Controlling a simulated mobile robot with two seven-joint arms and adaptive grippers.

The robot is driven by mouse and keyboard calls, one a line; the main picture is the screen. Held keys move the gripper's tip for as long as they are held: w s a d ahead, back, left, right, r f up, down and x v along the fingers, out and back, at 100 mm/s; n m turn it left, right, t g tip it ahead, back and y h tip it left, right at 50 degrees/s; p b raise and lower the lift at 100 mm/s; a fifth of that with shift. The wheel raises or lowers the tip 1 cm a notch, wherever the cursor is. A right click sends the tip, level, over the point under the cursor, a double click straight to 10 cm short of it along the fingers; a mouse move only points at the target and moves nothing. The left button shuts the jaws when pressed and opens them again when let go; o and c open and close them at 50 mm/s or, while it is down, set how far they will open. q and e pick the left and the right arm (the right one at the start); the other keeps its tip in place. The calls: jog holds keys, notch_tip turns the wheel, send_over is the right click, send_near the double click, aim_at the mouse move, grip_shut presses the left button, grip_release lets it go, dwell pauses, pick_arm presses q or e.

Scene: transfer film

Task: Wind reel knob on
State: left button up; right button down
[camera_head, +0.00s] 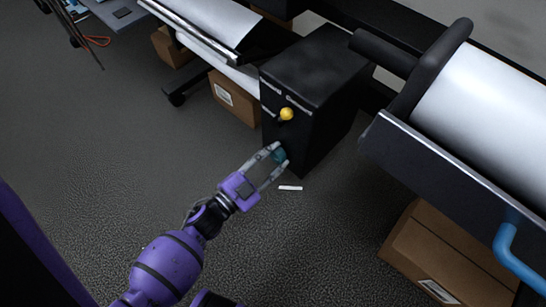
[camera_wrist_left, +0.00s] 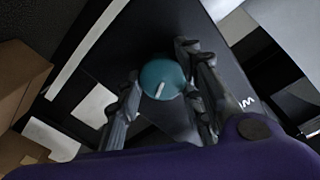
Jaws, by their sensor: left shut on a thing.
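A teal round knob (camera_head: 279,155) sits low on the front of a black cabinet (camera_head: 310,70). My left gripper (camera_head: 275,159) has its fingers on either side of this knob and is shut on it. In the left wrist view the knob (camera_wrist_left: 162,79) shows a short white mark on its face, between the two fingers. A yellow knob (camera_head: 286,114) is higher on the same cabinet front, apart from the gripper. My right gripper is not in view.
A small white strip (camera_head: 290,188) lies on the carpet beside the cabinet. Cardboard boxes (camera_head: 235,97) stand left of it, with another box (camera_head: 440,255) at lower right. A large white roll on a machine (camera_head: 490,110) is at right. Carpet at left is clear.

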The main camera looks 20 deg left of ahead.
pick_arm(q)
jog(key=shift+s+d+f+m, duration=0.1)
jog(key=shift+d+m, duration=0.2)
jog(key=shift+m, duration=0.9)
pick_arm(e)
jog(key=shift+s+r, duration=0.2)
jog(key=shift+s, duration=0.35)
pick_arm(q)
jog(key=shift+m, duration=0.3)
jog(key=shift+f, duration=0.1)
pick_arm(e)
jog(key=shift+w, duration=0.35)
pick_arm(q)
jog(key=o, duration=1)
jog(key=shift+o, duration=0.5)
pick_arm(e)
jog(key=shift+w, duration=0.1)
pick_arm(q)
jog(key=shift+a, duration=0.1)
